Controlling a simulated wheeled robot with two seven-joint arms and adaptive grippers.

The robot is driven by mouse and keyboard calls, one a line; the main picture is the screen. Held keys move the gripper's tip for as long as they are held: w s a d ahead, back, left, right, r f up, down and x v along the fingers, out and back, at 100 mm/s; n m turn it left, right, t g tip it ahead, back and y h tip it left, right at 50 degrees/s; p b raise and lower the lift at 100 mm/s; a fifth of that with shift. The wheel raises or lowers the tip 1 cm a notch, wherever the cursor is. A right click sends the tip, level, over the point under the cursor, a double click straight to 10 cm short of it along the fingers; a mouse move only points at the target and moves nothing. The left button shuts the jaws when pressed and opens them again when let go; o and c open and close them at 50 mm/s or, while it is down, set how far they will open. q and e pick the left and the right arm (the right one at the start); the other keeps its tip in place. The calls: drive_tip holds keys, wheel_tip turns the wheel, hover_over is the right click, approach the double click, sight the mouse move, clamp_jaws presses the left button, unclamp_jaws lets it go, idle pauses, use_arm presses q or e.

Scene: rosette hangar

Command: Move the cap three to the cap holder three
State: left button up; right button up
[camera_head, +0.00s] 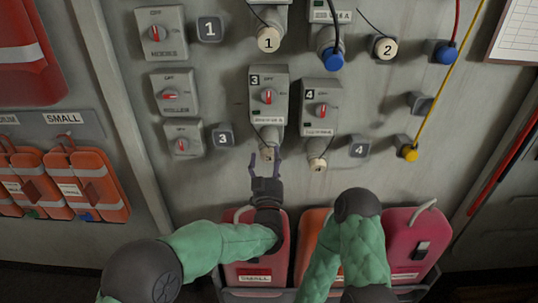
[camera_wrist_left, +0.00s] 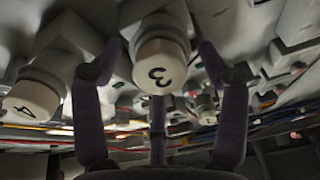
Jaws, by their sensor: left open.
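Cap three (camera_head: 267,154), a cream cap marked 3, sits on the outlet under the grey switch box 3 (camera_head: 281,82). In the left wrist view cap three (camera_wrist_left: 160,68) faces me, with its number upside down. My left gripper (camera_head: 266,163) is open just below the cap, its fingertips spread to either side. In the left wrist view the fingers (camera_wrist_left: 160,60) flank the cap with visible gaps. Cap holder three (camera_head: 222,136) is the small grey square marked 3 on the wall, left of the cap. My right gripper is out of view.
Cap four (camera_head: 317,164) is close on the right, under switch box 4 (camera_head: 320,105). Holder four (camera_head: 359,148) is further right. Thin cords run by the caps. A yellow cable (camera_head: 434,90) hangs at the right. Red and orange cases (camera_head: 255,272) stand below.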

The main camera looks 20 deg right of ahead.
use_arm(q)
drive_tip(key=shift+b, duration=0.75)
idle(0.7)
clamp_jaws()
drive_tip(key=shift+s, duration=0.1)
drive_tip(key=shift+f, duration=0.1)
drive_tip(key=shift+s, duration=0.15)
drive_tip(key=shift+s+a+f, duration=0.1)
drive_tip(key=shift+s+a, duration=0.05)
drive_tip(key=shift+s, duration=0.2)
drive_tip(key=shift+b+v, duration=1.1)
drive_tip(key=shift+v, duration=1.3)
